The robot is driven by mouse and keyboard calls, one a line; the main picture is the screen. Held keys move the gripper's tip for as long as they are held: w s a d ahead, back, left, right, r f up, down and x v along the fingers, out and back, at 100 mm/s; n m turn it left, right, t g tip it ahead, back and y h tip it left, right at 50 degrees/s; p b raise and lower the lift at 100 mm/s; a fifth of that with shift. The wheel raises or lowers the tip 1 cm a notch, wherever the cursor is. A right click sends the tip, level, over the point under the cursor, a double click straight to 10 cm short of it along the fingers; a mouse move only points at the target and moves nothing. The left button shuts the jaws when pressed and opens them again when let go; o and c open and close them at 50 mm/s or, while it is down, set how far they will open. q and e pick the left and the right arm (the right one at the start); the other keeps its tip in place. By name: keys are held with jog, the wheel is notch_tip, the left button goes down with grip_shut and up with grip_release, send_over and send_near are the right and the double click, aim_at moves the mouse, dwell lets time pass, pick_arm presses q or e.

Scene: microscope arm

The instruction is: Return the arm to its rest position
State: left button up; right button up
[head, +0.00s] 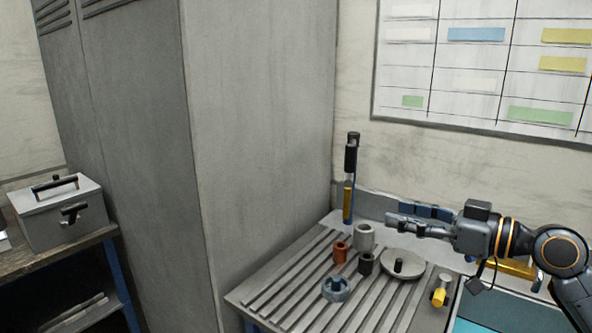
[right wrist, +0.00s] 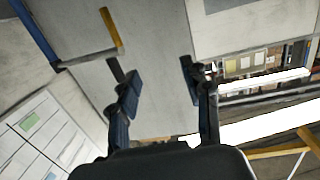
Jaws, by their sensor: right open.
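An upright post (head: 348,203) with a black top (head: 351,158), a yellow section and a blue lower part stands at the back of the grooved table; I cannot tell for certain that it is the microscope arm. My right gripper (head: 388,223) reaches in from the right above the table, pointing left, to the right of the post and apart from it. In the right wrist view its fingers (right wrist: 158,83) are spread with nothing between them. That view also shows a blue bar (right wrist: 36,32) and a yellow-ended grey rod (right wrist: 110,27) beyond the fingers. My left gripper is out of view.
The grooved table (head: 290,290) holds a grey cup (head: 364,238), an orange cylinder (head: 341,252), a dark cylinder (head: 366,264), a blue-grey ring (head: 335,289), a round disc (head: 403,268) and a yellow-ended piece (head: 440,294). A tall grey cabinet (head: 255,130) stands left. A metal box (head: 60,215) sits farther left.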

jog(key=s+a+f+m+g+h, duration=0.1)
jog(key=s+a+f+h, duration=0.15)
jog(key=f, duration=0.65)
jog(key=s+a+f+g+h, duration=0.1)
jog(key=s+f, duration=0.2)
jog(key=f, duration=0.5)
jog(key=s+a+f+m+g+h, duration=0.1)
jog(key=s+a+f, duration=0.15)
jog(key=f, duration=0.65)
jog(key=s+d+f+m+g+h, duration=0.2)
jog(key=s+d+f+m+h, duration=0.15)
jog(key=s+f, duration=0.65)
jog(key=s+d+f+m+g+h, duration=0.35)
jog(key=s+f+h, duration=0.2)
jog(key=s, duration=0.85)
notch_tip(320, 180, down, 28)
jog(key=s+n, duration=0.1)
jog(key=s, duration=0.1)
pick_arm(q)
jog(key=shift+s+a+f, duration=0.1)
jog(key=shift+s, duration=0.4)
pick_arm(e)
jog(key=s+d+f+g, duration=0.1)
jog(key=s+d+f, duration=0.2)
jog(key=s+f, duration=1.1)
jog(key=shift+s+f, duration=0.2)
jog(key=shift+s, duration=0.65)
